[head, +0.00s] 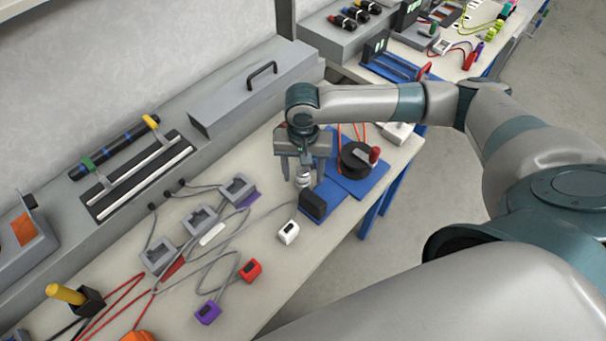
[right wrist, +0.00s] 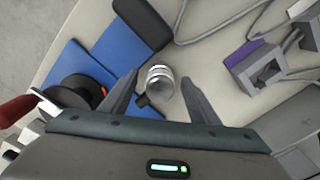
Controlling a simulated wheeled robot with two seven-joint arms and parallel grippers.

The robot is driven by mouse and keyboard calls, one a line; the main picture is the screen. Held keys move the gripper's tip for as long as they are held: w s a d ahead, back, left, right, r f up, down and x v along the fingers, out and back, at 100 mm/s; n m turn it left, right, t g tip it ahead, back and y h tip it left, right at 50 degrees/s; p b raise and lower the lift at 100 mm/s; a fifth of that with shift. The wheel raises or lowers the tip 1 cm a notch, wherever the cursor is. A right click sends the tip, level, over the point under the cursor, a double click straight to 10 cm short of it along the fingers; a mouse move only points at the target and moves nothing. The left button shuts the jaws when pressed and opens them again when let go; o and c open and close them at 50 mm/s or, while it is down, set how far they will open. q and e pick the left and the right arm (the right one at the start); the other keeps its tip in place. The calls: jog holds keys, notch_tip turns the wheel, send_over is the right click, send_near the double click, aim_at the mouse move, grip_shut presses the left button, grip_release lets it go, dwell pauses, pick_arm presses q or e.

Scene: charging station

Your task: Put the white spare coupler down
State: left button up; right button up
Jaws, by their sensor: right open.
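A small white-and-silver ringed cylinder (right wrist: 160,82), which looks like the white spare coupler, is between the spread fingers of my right gripper (right wrist: 158,88). In the head view the coupler (head: 304,180) shows below my right gripper (head: 303,172), beside the black block of the blue stand. The gripper is open, with visible gaps to the coupler in the wrist view. The coupler appears to be on the pale bench top, though its contact with the bench is partly hidden. My left gripper is not in view.
A blue stand (head: 356,178) with a black round part is beside the gripper. A white block connector (head: 288,232), a red one (head: 250,270) and a purple one (head: 207,312) lie on the bench. Grey sockets (head: 199,220) and loose cables are to the left.

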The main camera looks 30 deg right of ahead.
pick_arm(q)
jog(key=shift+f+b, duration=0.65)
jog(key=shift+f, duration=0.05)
pick_arm(e)
notch_tip(320, 180, up, 11)
